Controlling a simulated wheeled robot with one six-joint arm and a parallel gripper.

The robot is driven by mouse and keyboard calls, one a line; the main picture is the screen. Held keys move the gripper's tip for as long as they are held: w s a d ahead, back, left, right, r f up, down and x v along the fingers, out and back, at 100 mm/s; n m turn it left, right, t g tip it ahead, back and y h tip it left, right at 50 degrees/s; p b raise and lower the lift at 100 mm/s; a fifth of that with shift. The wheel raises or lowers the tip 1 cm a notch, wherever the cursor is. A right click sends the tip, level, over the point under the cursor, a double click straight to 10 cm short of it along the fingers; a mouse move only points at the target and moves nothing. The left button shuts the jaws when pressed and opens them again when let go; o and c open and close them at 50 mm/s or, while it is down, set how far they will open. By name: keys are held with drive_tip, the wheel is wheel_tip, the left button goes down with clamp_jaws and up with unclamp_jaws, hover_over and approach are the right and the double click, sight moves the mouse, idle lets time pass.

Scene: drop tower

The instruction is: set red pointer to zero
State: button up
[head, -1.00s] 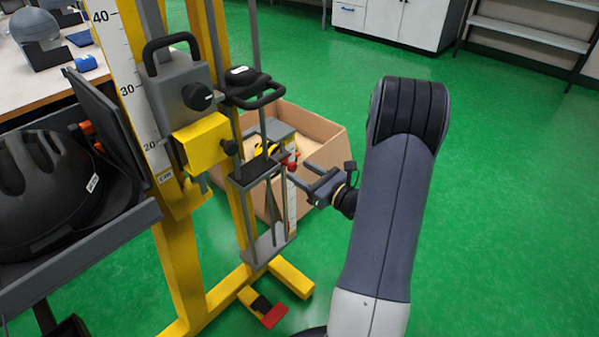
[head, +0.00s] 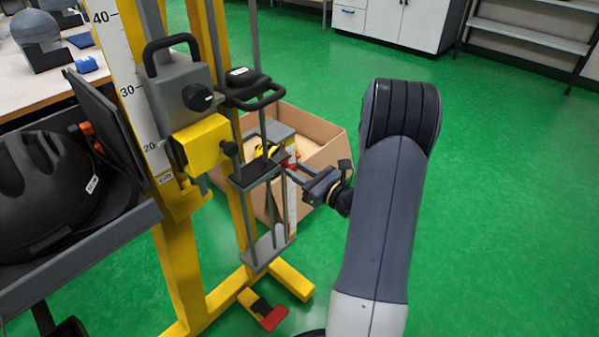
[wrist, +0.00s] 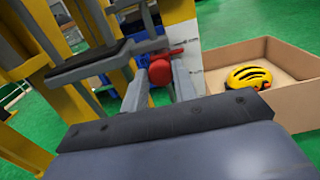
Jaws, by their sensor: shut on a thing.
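The red pointer (wrist: 160,71) shows in the wrist view as a round red knob with a red arm to its right, beside a white scale strip (wrist: 188,68). My gripper (wrist: 158,82) is shut on the knob, one finger on each side. In the head view the red pointer (head: 290,160) is small and partly hidden by my gripper (head: 288,170). The white scale (head: 292,205) runs below it next to a grey frame. The scale's marks are too small to read, so the pointer's value cannot be told.
A yellow tower (head: 180,260) with a grey carriage (head: 185,92) stands at left. A cardboard box (wrist: 285,62) holding a yellow helmet (wrist: 249,77) is behind. A black helmet (head: 50,190) sits on a grey tray at left. The green floor at right is clear.

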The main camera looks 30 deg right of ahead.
clamp_jaws()
drive_tip(key=shift+r, duration=0.1)
drive_tip(key=shift+r+p, duration=0.35)
drive_tip(key=shift+r, duration=0.2)
drive_tip(key=o, duration=0.9)
unclamp_jaws()
drive_tip(key=p+v, duration=0.1)
drive_tip(key=v, duration=0.9)
drive_tip(key=shift+s, duration=0.4)
drive_tip(key=shift+d, duration=0.15)
